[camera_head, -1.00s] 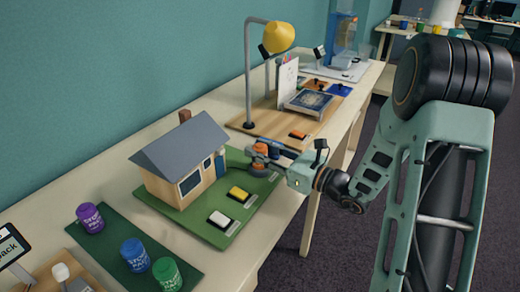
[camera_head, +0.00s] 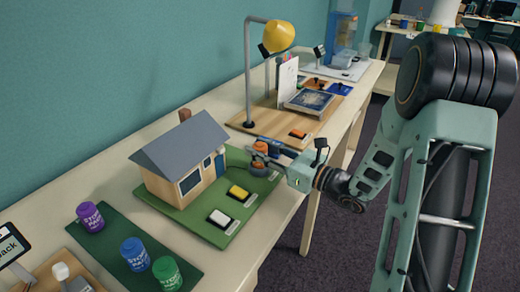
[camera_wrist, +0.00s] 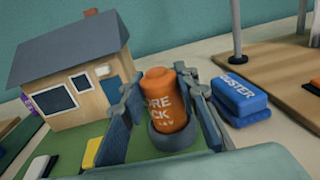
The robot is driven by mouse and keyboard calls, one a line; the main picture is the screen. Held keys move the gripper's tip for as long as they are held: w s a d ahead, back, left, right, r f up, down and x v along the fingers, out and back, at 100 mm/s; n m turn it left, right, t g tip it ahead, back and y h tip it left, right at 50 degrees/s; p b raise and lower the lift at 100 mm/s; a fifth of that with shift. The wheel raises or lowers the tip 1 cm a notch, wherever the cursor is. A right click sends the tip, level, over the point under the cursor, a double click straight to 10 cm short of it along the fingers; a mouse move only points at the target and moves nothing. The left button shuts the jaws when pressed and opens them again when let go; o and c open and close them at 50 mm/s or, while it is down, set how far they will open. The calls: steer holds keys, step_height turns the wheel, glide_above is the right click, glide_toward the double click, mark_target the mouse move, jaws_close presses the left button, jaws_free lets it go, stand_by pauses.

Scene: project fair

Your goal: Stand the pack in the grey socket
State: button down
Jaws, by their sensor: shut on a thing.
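The orange pack (camera_wrist: 165,103) stands roughly upright between the two fingers of my gripper (camera_wrist: 165,105) in the wrist view. My gripper is shut on it. The grey socket (camera_wrist: 178,140), a round ring, shows around the pack's lower end; whether the pack is seated or just above it, I cannot tell. In the head view my gripper (camera_head: 264,158) holds the orange pack (camera_head: 260,146) at the right end of the green board (camera_head: 262,186), beside the model house. The fingers and my wrist hide most of the socket there.
The model house (camera_head: 185,165) stands close left of my gripper. A blue booster block (camera_wrist: 238,100) lies just right of the fingers. Yellow (camera_head: 238,193) and white (camera_head: 220,219) blocks sit on the board's front. A lamp (camera_head: 248,80) rises behind. Purple (camera_head: 90,217), blue (camera_head: 135,254) and green (camera_head: 167,273) packs stand nearer.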

steer(key=shift+f+b, duration=0.5)
steer(key=shift+f, duration=0.1)
steer(key=c, duration=1.8)
jaws_free()
steer(key=shift+o, duration=0.2)
steer(key=shift+v, duration=5.55)
